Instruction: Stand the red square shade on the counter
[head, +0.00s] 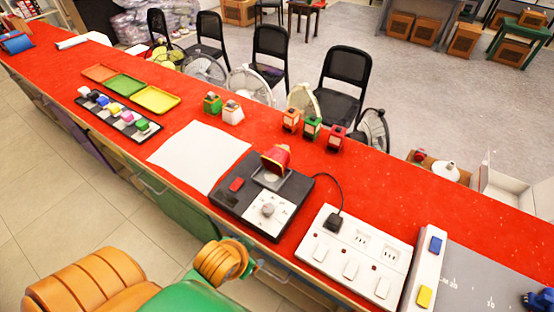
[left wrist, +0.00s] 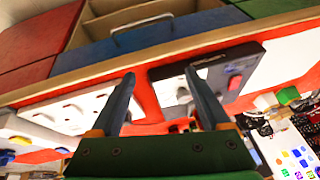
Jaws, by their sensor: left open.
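A red square shade with a yellowish edge (head: 277,158) sits tilted on the small plate of a black device (head: 232,205) on the red counter (head: 400,185). A smaller red lantern-like piece (head: 335,138) stands at the counter's far edge, beside a green one (head: 312,127) and an orange one (head: 291,120). My left gripper (left wrist: 160,78) is open, with nothing seen between its blue fingers. In the head view it is low, by the counter's front edge, apart from the shade; its fingers are mostly hidden there. My right gripper is not in view.
A white sheet (head: 200,157) lies bare left of the device. A white socket panel (head: 355,255) with a black plug and cable stands right of it. Coloured trays (head: 155,99) lie farther left. Bare red counter lies behind the socket panel. Black chairs (head: 343,85) stand beyond.

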